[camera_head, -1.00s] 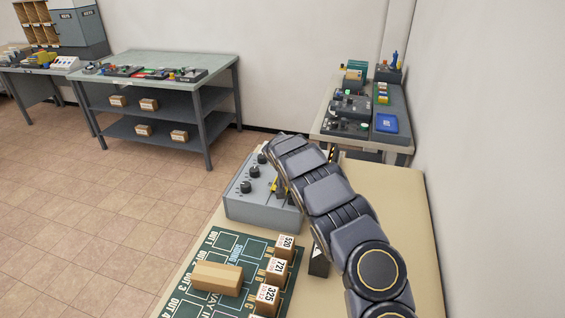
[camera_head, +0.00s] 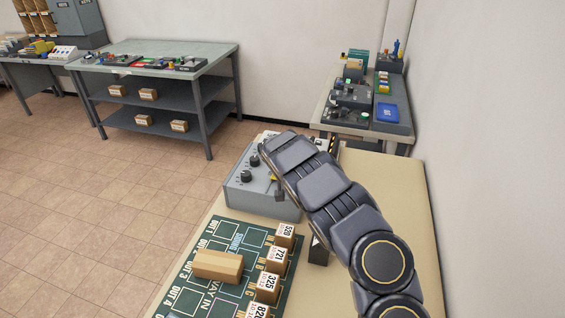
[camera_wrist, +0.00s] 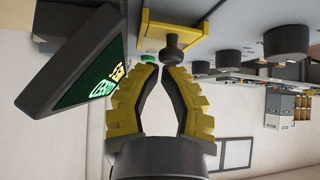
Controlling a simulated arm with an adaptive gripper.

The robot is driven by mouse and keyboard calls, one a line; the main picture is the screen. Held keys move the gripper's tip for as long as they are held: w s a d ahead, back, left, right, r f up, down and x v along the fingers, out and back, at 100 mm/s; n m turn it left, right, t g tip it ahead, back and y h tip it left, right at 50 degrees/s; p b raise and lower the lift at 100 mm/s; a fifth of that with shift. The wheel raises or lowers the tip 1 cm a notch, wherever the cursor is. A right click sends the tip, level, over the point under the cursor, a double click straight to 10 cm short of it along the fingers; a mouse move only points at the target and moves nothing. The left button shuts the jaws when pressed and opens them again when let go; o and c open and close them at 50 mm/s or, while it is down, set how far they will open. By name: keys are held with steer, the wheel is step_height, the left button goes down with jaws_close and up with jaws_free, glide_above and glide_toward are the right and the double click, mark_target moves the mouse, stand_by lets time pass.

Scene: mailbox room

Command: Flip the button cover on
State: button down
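A grey control box (camera_head: 252,196) with black knobs stands on the beige table in the head view. In the wrist view, a yellow plate (camera_wrist: 207,32) on it carries a short black knob (camera_wrist: 173,48). I cannot tell which part is the button cover. My gripper (camera_wrist: 162,70) has yellow-and-black fingers with their tips nearly together, just below the black knob in the wrist view. Nothing shows held between them; contact with the knob is unclear. In the head view my arm hides the gripper and part of the box.
A green board (camera_head: 208,291) with several small numbered boxes (camera_head: 276,260) lies in front of the control box. A dark wedge with a lit green display (camera_wrist: 80,62) is close left of the fingers in the wrist view. The table (camera_head: 395,215) is clear at right.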

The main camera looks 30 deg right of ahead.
steer(key=shift+s+a, duration=1.85)
steer(key=shift+s, duration=0.1)
steer(key=shift+w, duration=0.1)
steer(key=shift+w+d+r, duration=0.2)
steer(key=shift+w+d, duration=0.25)
steer(key=shift+w, duration=0.15)
steer(key=shift+w+d+r, duration=0.15)
steer(key=shift+w+d, duration=0.3)
steer(key=shift+w, duration=0.15)
steer(key=shift+w+d+r, duration=0.15)
steer(key=shift+w+d, duration=0.05)
steer(key=shift+w, duration=0.1)
steer(key=shift+r, duration=0.2)
steer(key=v, duration=0.9)
steer(key=shift+s+a+r, duration=0.2)
steer(key=shift+s+r, duration=0.05)
steer(key=shift+s, duration=0.1)
